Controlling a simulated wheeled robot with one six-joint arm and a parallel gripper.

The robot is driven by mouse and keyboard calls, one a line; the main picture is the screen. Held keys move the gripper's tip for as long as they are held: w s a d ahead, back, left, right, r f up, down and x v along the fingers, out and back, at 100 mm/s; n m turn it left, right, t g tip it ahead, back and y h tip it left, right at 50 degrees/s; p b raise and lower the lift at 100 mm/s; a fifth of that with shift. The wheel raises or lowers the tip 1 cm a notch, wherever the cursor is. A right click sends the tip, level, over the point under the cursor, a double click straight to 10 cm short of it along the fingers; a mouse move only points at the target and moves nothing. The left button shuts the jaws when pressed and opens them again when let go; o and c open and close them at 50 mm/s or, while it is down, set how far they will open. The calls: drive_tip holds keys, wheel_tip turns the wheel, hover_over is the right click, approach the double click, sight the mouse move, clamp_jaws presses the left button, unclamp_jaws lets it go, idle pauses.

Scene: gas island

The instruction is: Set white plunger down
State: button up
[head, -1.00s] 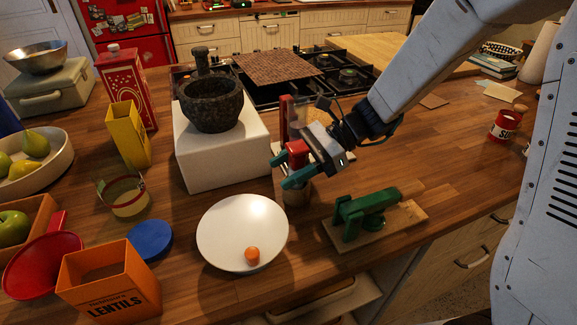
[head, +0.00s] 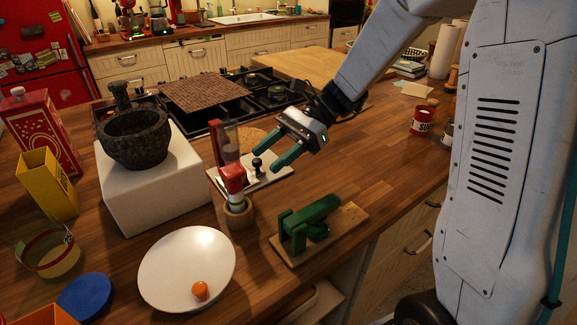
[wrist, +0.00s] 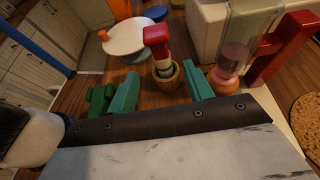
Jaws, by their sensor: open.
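The white plunger (head: 235,199) has a red handle on top and stands in a small round wooden cup (head: 239,215) near the white plate. It also shows in the wrist view (wrist: 160,52), upright or nearly so, with its lower end hidden inside the cup (wrist: 166,80). My gripper (head: 265,158) is open and empty, up and to the right of the plunger in the head view. In the wrist view its two green fingers (wrist: 160,82) are apart, with the cup showing beyond and between them, and nothing held.
A red upright stand (head: 226,140) on a pale base is close behind the cup. A green clamp-like device (head: 308,224) on a wooden board is to the right. Bare counter lies further right.

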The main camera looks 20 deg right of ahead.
drive_tip(key=s+d+r+n+h, duration=0.1)
drive_tip(key=s+n+h, duration=0.1)
drive_tip(key=s, duration=0.2)
drive_tip(key=s+d+r+n+h, duration=0.1)
drive_tip(key=s+n+h, duration=0.1)
drive_tip(key=s+n, duration=0.1)
drive_tip(key=s+d+r+n+h, duration=0.1)
drive_tip(key=s+n+h, duration=0.1)
drive_tip(key=s, duration=0.3)
drive_tip(key=shift+r+t, duration=0.15)
drive_tip(key=shift+t, duration=0.15)
drive_tip(key=s+d+n+t+h, duration=0.4)
drive_tip(key=s+d+n+h, duration=0.3)
drive_tip(key=s+d, duration=0.1)
drive_tip(key=shift+s+d+r+n+t, duration=0.3)
drive_tip(key=shift+s+d+r+n, duration=0.1)
drive_tip(key=shift+s, duration=0.15)
drive_tip(key=shift+a, duration=0.1)
